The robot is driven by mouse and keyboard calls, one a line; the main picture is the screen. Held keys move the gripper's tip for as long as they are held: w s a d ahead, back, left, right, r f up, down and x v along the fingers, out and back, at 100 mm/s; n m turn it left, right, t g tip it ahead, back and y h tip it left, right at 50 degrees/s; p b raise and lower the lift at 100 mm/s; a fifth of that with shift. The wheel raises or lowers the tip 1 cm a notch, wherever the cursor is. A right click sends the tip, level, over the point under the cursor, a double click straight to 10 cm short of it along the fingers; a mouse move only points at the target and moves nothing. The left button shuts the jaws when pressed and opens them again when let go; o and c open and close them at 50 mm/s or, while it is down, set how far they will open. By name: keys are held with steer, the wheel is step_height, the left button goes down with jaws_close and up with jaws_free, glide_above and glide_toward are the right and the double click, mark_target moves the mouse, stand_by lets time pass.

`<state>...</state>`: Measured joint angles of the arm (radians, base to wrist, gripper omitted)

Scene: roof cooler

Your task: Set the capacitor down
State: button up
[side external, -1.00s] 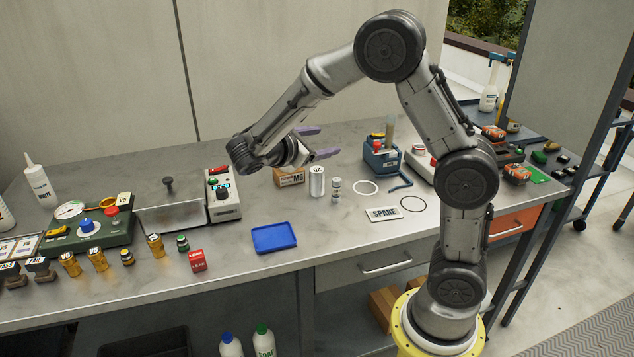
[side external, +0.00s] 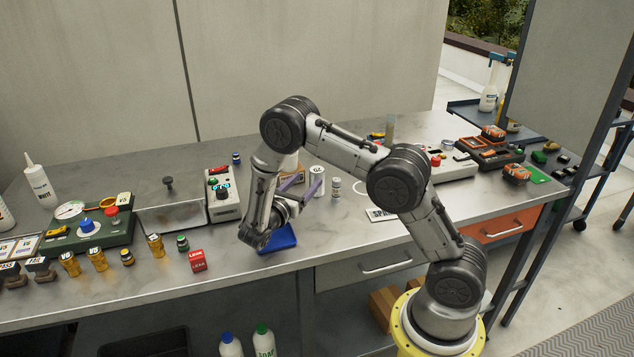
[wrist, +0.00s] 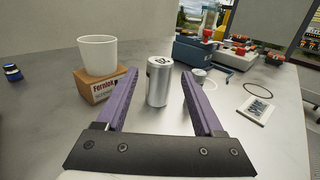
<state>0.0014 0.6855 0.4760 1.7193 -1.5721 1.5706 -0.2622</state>
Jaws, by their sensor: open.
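The capacitor appears to be the silver can (wrist: 159,84), upright on the metal bench in the wrist view. In the side view, the can (side external: 318,180) stands partly behind one of my fingers. My gripper (wrist: 160,72) is open, its two purple fingers apart. In the wrist view the can shows between them, with a visible gap on either side; how far it is from the fingertips I cannot tell. My gripper (side external: 305,178) is low over the bench in the side view.
A blue tray (side external: 284,241) lies partly under my wrist. A small jar (side external: 336,187), a SPARE card (wrist: 256,109) and rings are to the right.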

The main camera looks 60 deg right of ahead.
mark_target(313, 174)
steer(key=d, duration=0.7)
steer(key=shift+d+f, duration=0.1)
steer(key=shift+d, duration=0.05)
jaws_close()
